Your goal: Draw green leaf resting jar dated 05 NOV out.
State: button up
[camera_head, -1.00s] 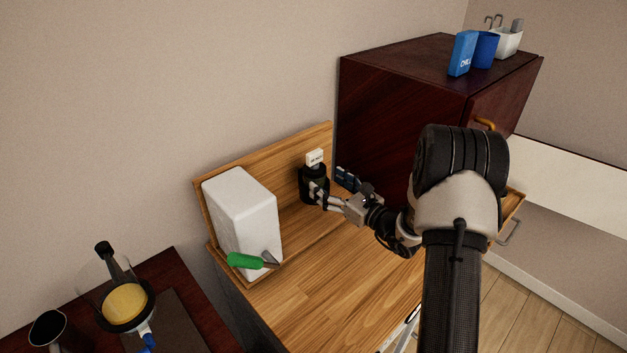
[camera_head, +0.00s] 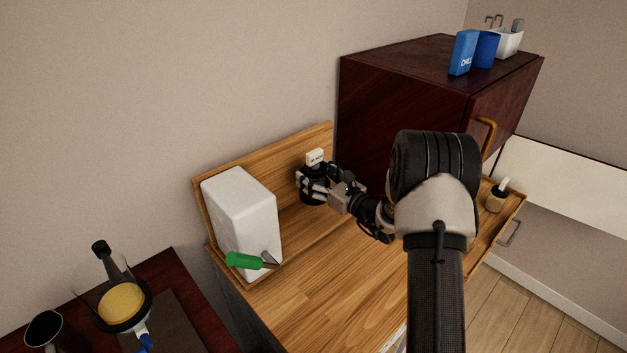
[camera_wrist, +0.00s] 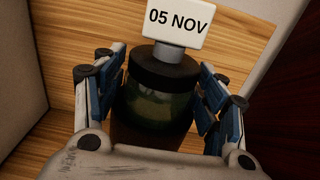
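The jar with the white 05 NOV tag (camera_wrist: 177,20) has a dark lid and dark green glass (camera_wrist: 158,105). The jar (camera_head: 313,170) stands upright on the wooden counter against the backboard, right of the white block. My gripper (camera_wrist: 160,90) is around it, one blue-padded finger on each side, close to the glass. The fingers look spread, with a thin gap at the right; firm contact does not show. The head view shows my gripper (camera_head: 318,188) at the jar's body. The jar's lower part is hidden by my gripper.
A white block (camera_head: 238,215) stands to the left, with a green-handled tool (camera_head: 246,261) in front. A dark red cabinet (camera_head: 400,110) rises close on the right. The front counter (camera_head: 330,275) is clear.

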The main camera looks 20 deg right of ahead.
aim_at(316, 152)
jog(key=c, duration=0.9)
jog(key=shift+r, duration=0.1)
jog(key=shift+r+p, duration=0.3)
jog(key=shift+r, duration=0.3)
jog(key=shift+r+p, duration=1.8)
jog(key=shift+r, duration=1.45)
